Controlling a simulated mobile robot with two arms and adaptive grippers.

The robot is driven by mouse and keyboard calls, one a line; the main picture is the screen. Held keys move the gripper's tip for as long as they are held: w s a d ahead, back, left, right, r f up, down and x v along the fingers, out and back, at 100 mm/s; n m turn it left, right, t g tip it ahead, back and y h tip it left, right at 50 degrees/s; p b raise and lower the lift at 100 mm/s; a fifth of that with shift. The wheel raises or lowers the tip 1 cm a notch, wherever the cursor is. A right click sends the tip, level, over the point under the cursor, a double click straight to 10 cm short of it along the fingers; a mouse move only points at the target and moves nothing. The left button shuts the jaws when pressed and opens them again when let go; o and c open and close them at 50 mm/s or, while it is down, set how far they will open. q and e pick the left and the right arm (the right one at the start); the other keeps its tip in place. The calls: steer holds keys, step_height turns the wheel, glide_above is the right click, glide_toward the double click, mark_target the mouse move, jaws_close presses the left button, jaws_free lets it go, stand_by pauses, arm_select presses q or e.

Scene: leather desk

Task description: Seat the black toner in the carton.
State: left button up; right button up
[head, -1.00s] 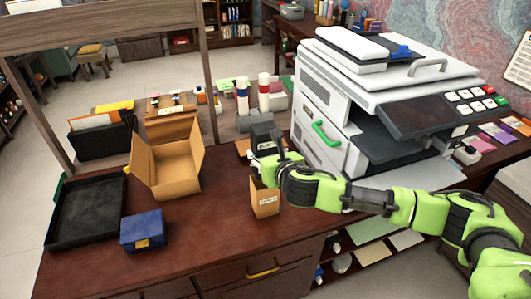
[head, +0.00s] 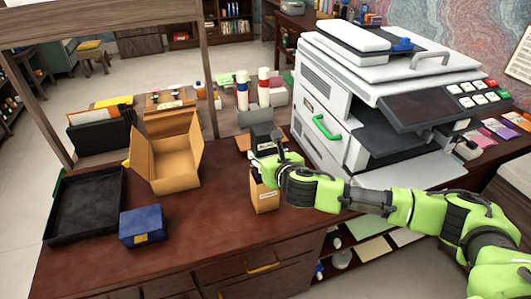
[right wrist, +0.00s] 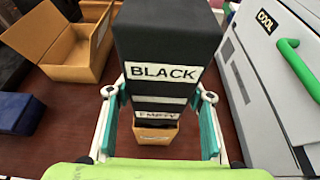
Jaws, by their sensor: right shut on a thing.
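The black toner (head: 263,139) is a dark upright block in my right gripper (head: 270,160). In the right wrist view the toner (right wrist: 168,45) carries a BLACK label and a lower label that seems to read EMPTY. The teal fingers of the right gripper (right wrist: 158,96) are shut on its two sides. A small brown carton (head: 264,200) stands on the desk directly below, and it also shows under the toner in the right wrist view (right wrist: 156,137). The toner hides most of the carton's opening, so I cannot tell whether its lower end is inside. My left gripper is not in view.
A printer (head: 340,110) with a green handle stands close on the right. A large open cardboard box (head: 172,163), a blue box (head: 142,226) and a black tray (head: 62,236) are on the left. The desk front (head: 200,240) is clear.

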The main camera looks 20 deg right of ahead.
steer(key=shift+f+b, duration=1.95)
steer(key=shift+f, duration=1.8)
steer(key=o, duration=1.6)
steer(key=shift+s, duration=0.1)
steer(key=shift+f, duration=0.15)
steer(key=shift+s, duration=0.1)
steer(key=v, duration=1.2)
steer(key=shift+r, duration=0.25)
